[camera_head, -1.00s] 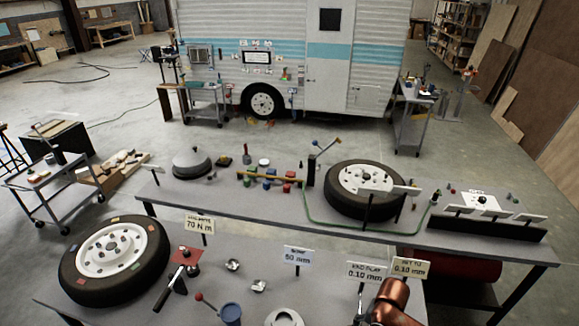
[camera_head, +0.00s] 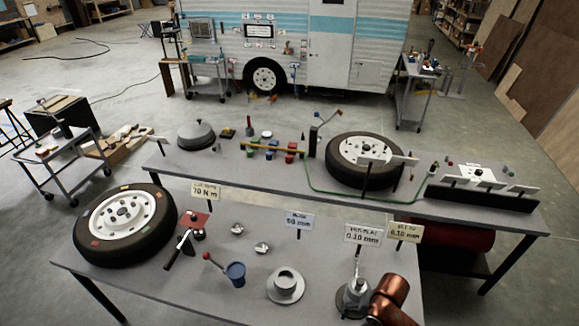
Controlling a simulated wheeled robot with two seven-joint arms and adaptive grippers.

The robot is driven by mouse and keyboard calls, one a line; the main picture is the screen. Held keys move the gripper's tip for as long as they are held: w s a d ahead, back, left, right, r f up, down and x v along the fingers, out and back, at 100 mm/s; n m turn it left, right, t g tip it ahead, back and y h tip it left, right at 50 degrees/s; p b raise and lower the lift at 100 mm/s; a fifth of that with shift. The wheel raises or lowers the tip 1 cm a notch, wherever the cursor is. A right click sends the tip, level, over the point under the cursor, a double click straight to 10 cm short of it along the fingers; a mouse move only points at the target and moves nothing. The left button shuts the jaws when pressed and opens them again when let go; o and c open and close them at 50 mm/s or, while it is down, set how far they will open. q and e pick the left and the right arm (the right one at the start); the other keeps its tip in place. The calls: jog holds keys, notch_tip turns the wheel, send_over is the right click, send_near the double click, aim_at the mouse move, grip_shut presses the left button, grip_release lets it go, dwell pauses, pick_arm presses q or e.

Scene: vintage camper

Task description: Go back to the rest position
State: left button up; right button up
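Neither of my grippers shows in the head view. A copper-coloured rounded part (camera_head: 392,297) at the bottom edge, right of the middle, looks like a link of my own arm; no fingers show on it. The near grey table (camera_head: 215,295) lies in front of me. It bears a tyre on a white wheel (camera_head: 122,225), a red plate (camera_head: 196,219), a dark-handled tool (camera_head: 178,250), a blue cup (camera_head: 235,273), a pale flanged part (camera_head: 285,284) and a grey metal part (camera_head: 352,298) close beside the copper part.
A second table (camera_head: 230,174) behind bears another tyre (camera_head: 365,177), a grey dome (camera_head: 195,135) and coloured blocks (camera_head: 290,148). Sign cards such as one (camera_head: 299,221) stand up along the near table. A cart (camera_head: 62,165) stands left. Floor (camera_head: 110,75) before the camper (camera_head: 290,40) is largely clear.

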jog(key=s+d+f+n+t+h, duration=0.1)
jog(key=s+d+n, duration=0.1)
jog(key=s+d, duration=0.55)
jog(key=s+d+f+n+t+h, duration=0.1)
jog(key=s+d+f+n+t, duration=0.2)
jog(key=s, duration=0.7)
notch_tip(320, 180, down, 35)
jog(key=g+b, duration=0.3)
jog(key=b, duration=0.5)
pick_arm(q)
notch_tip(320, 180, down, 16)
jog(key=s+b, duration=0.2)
jog(key=b, duration=0.6)
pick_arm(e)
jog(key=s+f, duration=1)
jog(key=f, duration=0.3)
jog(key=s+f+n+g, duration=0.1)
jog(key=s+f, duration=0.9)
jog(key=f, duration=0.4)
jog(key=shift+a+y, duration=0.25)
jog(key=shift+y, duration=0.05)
